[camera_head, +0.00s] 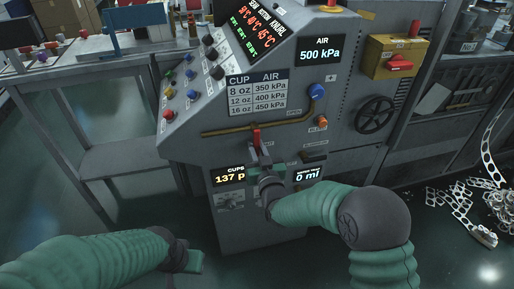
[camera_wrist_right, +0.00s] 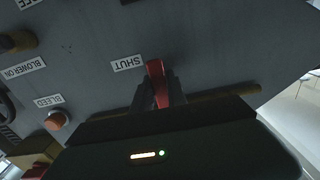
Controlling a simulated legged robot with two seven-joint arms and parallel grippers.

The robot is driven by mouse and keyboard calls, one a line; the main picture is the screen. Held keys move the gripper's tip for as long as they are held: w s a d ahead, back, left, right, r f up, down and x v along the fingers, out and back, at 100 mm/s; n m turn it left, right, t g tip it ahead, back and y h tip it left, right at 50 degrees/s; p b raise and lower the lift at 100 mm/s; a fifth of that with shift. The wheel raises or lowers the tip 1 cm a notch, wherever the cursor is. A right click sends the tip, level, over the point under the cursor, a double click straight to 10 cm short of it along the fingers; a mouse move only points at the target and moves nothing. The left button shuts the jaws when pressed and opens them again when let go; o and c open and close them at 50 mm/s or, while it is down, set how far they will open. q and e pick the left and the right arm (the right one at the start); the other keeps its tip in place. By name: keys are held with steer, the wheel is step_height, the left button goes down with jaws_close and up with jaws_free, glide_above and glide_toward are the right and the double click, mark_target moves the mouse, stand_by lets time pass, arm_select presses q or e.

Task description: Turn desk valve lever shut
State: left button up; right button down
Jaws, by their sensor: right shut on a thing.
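The red valve lever (camera_head: 256,136) stands roughly upright on the front of the grey machine, at the brass pipe (camera_head: 222,130). My right gripper (camera_head: 260,154) is shut on the lever. In the right wrist view the lever (camera_wrist_right: 157,82) shows between the two fingers (camera_wrist_right: 159,95); its lower part is hidden by the gripper. A "SHUT" label (camera_wrist_right: 128,63) is upside down just left of the lever there. My left gripper (camera_head: 190,261) is low at the left, away from the machine, and its jaws cannot be made out.
A blue knob (camera_head: 316,91) and an orange bleed button (camera_head: 321,122) are right of the lever. The displays read "AIR 500 kPa" (camera_head: 320,50), "CUPS 137 p" (camera_head: 229,175) and "0 ml" (camera_head: 308,175). A black handwheel (camera_head: 375,114) is farther right. Scrap webbing (camera_head: 462,205) lies on the floor.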

steer(key=shift+s+f, duration=0.15)
steer(key=shift+f, duration=0.35)
steer(key=c, duration=1.3)
jaws_free()
steer(key=shift+c, duration=0.2)
steer(key=shift+r, duration=0.25)
steer(key=p+v, duration=0.2)
steer(key=v, duration=1.4)
steer(key=shift+s, duration=0.3)
steer(key=shift+d, duration=0.1)
